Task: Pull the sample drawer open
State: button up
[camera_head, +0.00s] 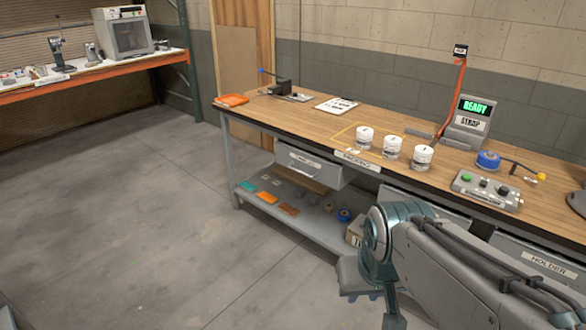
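Grey drawers hang under the front edge of the wooden workbench. The left drawer (308,166) has a pale label too small to read, and I cannot tell whether it is fully shut. A middle drawer (428,208) is partly hidden behind my arm. The right drawer (548,264) is labelled HOLDER. I cannot tell which one is the sample drawer. My arm reaches in from the lower right and bends downward in front of the bench. My gripper (388,312) is around the bottom edge, apart from the left drawer; its fingers are not clear.
On the bench (305,114) stand three white jars (392,147), a READY display (472,114), a button box (487,189) and a clipboard (337,105). A lower shelf (262,222) holds coloured flat items. Open floor (130,220) lies to the left.

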aim_at(324, 170)
jog(key=u, duration=0.55)
jog(key=i, duration=1.6)
jog(key=z, duration=0.85)
